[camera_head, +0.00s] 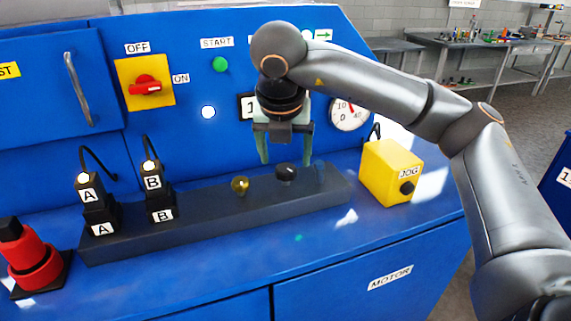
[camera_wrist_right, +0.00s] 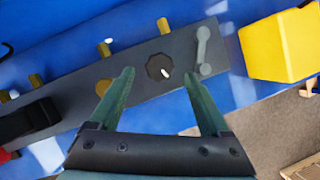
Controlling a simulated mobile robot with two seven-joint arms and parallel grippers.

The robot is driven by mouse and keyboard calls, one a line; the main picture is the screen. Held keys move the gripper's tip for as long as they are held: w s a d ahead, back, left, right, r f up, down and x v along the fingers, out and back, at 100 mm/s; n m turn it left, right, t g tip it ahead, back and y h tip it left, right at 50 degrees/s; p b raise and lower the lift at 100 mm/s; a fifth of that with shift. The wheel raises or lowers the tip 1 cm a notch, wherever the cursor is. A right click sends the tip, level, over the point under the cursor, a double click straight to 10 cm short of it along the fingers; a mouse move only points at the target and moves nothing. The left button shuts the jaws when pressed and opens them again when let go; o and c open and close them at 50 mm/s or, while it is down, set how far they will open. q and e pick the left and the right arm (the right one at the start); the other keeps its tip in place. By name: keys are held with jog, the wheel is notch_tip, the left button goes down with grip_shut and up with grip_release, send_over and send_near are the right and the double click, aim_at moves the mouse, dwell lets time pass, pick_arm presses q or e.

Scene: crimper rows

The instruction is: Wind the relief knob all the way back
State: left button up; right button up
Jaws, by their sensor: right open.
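The relief knob appears to be the black round knob (camera_head: 286,173) on top of the long dark block (camera_head: 210,213). How far the tips are above the block is hard to tell. My left gripper is not in view.
A brass knob (camera_head: 240,185) stands just left of the black knob. Black connectors A (camera_head: 97,210) and B (camera_head: 157,200) rise farther left. A yellow JOG box (camera_head: 388,172) stands to the right. The blue panel (camera_head: 208,85) with a dial gauge (camera_head: 349,114) rises behind.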

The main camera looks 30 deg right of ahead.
aim_at(286, 168)
jog(key=shift+x, duration=1.7)
grip_shut()
